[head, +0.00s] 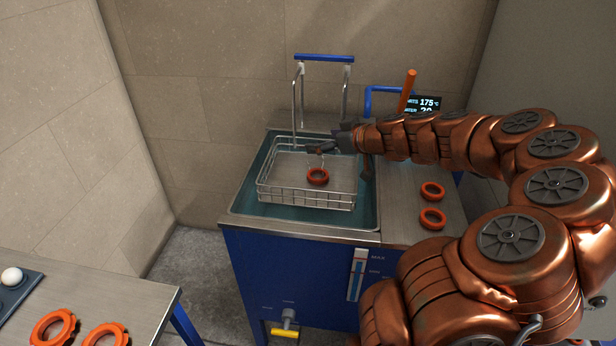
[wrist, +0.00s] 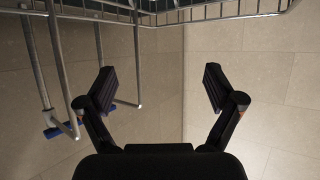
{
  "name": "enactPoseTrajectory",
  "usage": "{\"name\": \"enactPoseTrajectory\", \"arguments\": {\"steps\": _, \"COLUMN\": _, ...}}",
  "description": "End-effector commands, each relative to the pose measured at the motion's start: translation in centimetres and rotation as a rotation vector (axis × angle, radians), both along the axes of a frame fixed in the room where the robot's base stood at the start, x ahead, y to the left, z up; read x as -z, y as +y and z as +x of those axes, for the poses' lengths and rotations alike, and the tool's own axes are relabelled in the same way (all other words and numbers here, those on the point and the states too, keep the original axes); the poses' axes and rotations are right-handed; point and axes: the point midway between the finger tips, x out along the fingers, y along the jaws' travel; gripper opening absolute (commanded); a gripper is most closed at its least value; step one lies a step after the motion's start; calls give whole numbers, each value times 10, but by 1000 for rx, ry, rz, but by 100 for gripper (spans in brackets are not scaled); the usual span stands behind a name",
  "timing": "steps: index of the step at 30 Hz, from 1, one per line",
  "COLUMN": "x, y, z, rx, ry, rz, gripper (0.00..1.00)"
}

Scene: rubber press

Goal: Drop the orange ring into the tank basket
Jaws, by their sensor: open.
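An orange ring (head: 318,176) lies inside the wire tank basket (head: 308,199), on its floor, in the head view. The basket sits in the blue tank (head: 246,205) and has a tall handle with a blue bar (head: 324,58). My gripper (head: 318,150) is above the basket's back part, apart from the ring. In the wrist view my gripper (wrist: 158,88) is open with nothing between its fingers. The basket's wires (wrist: 220,15) and handle (wrist: 62,75) show there too, but no ring is in that view.
Two orange rings (head: 432,190) (head: 432,218) lie on the steel top right of the tank. More orange rings (head: 53,328) (head: 106,335) lie on the table at lower left. An orange lever (head: 407,91) and a display (head: 425,105) stand behind my arm.

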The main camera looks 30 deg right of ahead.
Motion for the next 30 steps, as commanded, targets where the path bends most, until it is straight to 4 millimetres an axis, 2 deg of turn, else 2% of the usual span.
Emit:
{"name": "enactPoseTrajectory", "arguments": {"steps": 8, "x": -8, "y": -6, "z": -16, "rx": 2, "ry": -2, "rz": -2, "gripper": 92}}
{"name": "enactPoseTrajectory", "arguments": {"steps": 21, "x": -38, "y": -22, "z": -77, "rx": 4, "ry": -1, "rz": -1, "gripper": 92}}
{"name": "enactPoseTrajectory", "arguments": {"steps": 30, "x": -52, "y": -28, "z": -102, "rx": 1, "ry": -1, "rz": 0, "gripper": 92}}
